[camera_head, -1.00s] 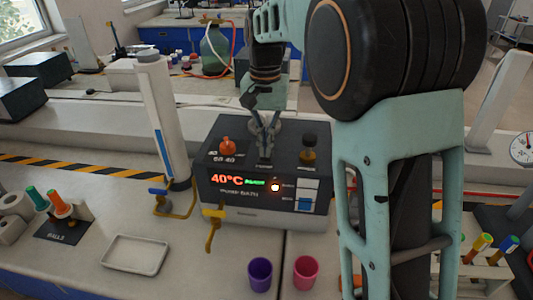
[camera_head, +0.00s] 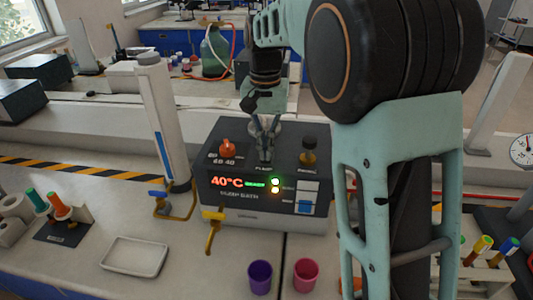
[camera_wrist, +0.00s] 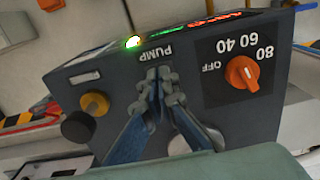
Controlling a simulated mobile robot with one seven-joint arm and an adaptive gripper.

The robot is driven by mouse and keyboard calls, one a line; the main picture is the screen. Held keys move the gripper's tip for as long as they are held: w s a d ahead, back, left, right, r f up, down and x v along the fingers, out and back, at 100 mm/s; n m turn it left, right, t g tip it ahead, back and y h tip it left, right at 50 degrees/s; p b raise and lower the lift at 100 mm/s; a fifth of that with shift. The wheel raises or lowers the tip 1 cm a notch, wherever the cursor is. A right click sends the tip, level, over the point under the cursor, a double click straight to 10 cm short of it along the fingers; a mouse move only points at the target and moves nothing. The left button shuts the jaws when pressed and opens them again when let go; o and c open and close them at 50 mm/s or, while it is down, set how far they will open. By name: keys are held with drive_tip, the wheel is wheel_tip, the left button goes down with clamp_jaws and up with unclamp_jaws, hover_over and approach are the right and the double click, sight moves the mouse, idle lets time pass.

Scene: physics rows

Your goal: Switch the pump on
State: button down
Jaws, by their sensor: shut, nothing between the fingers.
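The dark pump bath (camera_head: 230,206) stands on the bench, its display reading 40°C with green text beside it. A green light (camera_head: 276,181) glows on its front above an amber one (camera_head: 275,190); a bright green light (camera_wrist: 133,42) also shows in the wrist view. My gripper (camera_head: 265,158) is shut and empty, its tips down at the top panel by the PUMP label (camera_wrist: 155,52). The fingers (camera_wrist: 158,74) hide whatever control lies under them.
A black-capped brass knob (camera_head: 309,150) stands right of my gripper on the panel. A yellow tap (camera_head: 212,230) juts from the front. A purple cup (camera_head: 260,277), a pink cup (camera_head: 305,274) and a white tray (camera_head: 134,257) stand in front. A white column (camera_head: 162,120) rises at left.

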drive_tip(key=shift+r+p, duration=2.7)
drive_tip(key=shift+r, duration=0.55)
drive_tip(key=shift+f, duration=0.1)
